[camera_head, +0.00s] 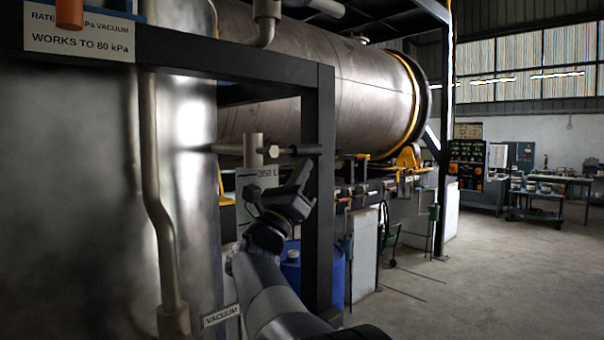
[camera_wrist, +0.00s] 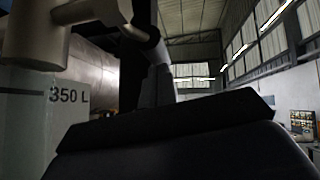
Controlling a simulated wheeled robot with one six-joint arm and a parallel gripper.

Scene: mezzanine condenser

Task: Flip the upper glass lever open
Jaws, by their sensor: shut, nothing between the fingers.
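A grey upright fitting (camera_head: 253,150) stands in front of the large tank in the head view, above a pale plate marked 350 L. A short bar with a dark lever-like end (camera_head: 300,150) runs right from it, roughly level. The fitting is close at the upper left of the wrist view (camera_wrist: 40,32), with the bar's dark end (camera_wrist: 135,32) reaching right. My gripper (camera_head: 303,172) is dark, shut and empty, just below the bar's end. In the wrist view its dark body fills the bottom. I cannot tell whether it touches the lever.
A dark frame post (camera_head: 319,190) stands close to the right of my gripper. A large tank wall (camera_head: 80,200) with a vertical pipe (camera_head: 155,190) is on the left. A blue drum (camera_head: 292,268) stands behind my arm. Open floor (camera_head: 500,275) lies to the right.

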